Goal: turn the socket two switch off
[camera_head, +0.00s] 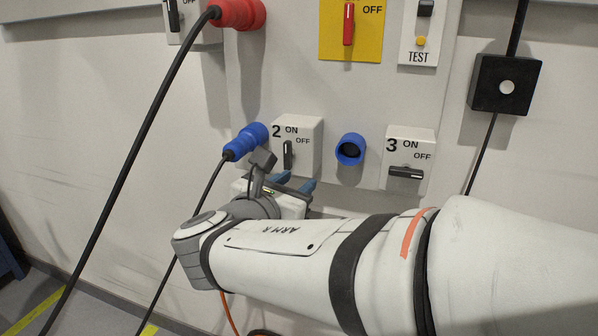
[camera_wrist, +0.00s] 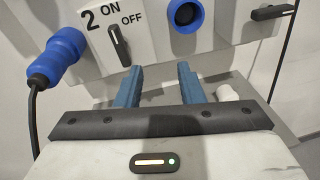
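The socket two switch is a black lever (camera_head: 288,155) on a white box marked 2, ON and OFF (camera_head: 309,134). The lever stands close to upright, pointing toward ON. In the wrist view the lever (camera_wrist: 119,46) shows above my gripper (camera_wrist: 156,82), tilted slightly. My gripper (camera_head: 294,183) is just below the switch box, its two blue fingers spread apart with nothing between them. The fingers appear apart from the lever. A blue plug (camera_head: 246,141) with a black cable sits at the left side of box 2.
An empty blue socket (camera_head: 351,149) is right of box 2. Switch box 3 (camera_head: 409,146) has its lever horizontal. A yellow panel with a red switch (camera_head: 349,25) and a TEST unit (camera_head: 419,35) are above. A red plug (camera_head: 238,13) trails a long cable at left.

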